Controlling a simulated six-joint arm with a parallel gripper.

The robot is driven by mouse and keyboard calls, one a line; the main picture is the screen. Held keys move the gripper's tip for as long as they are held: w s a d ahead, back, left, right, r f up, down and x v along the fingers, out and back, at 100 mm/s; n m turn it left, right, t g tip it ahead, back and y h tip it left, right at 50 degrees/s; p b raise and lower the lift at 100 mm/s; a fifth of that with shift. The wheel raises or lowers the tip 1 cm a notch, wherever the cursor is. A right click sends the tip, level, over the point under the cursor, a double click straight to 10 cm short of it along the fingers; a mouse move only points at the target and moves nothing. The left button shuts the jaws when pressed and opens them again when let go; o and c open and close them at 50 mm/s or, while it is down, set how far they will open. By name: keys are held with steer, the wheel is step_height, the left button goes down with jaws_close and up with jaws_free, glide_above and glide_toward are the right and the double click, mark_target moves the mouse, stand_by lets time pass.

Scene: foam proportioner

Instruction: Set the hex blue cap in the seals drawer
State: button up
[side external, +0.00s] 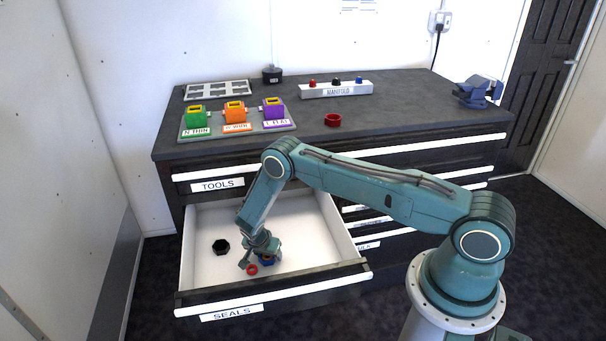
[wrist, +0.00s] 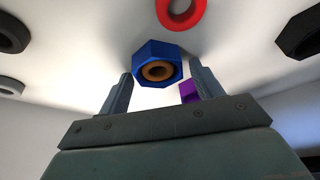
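The hex blue cap (wrist: 157,52) has a brown-orange ring in its middle. It also shows low in the open white seals drawer (side external: 205,268), as a small patch of blue (side external: 268,261) partly hidden by my gripper (side external: 259,257). In the wrist view the fingers of my gripper (wrist: 160,70) are apart, one on each side of the cap, with narrow gaps showing. The gripper is open, and I see no firm grip. I cannot tell whether the cap rests fully on the drawer floor.
In the drawer are a red ring (side external: 252,269), a black hex piece (side external: 221,246), dark rings (wrist: 10,34) and a purple piece (wrist: 187,92). The drawer front (side external: 275,287) and side walls stand around my gripper. The TOOLS drawer (side external: 222,185) above is shut.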

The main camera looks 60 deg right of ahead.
steer(key=shift+r, duration=0.1)
stand_by(0.3)
steer(key=v, duration=1.2)
stand_by(0.5)
